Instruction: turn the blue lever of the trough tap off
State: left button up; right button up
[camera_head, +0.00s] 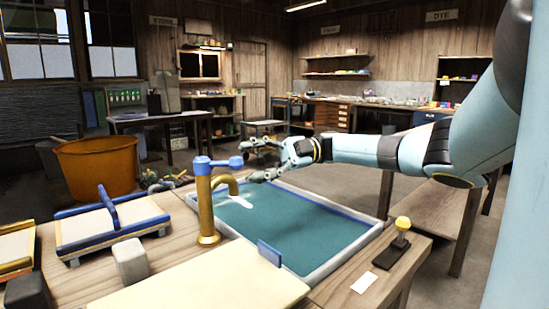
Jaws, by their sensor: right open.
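The brass trough tap (206,212) stands upright at the near left corner of the trough, its spout curving right over the water. Its blue lever (222,162) lies across the top, with one end pointing right. My right gripper (247,161) comes in from the right and is open, its dark fingers spread one above the other. It is just right of the lever's end; I cannot tell whether they touch. The trough (310,230) holds teal water, with a white patch below the spout. My left gripper is not in view.
A blue-edged mould frame (115,222), a grey block (130,261) and a pale board (210,285) lie on the bench at left and front. A yellow-topped stamp (402,228) and a white card (364,282) are at right. An orange tub (97,168) stands behind.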

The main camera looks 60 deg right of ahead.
jog(key=v, duration=0.7)
jog(key=shift+s+d, duration=0.2)
jog(key=shift+d, duration=0.1)
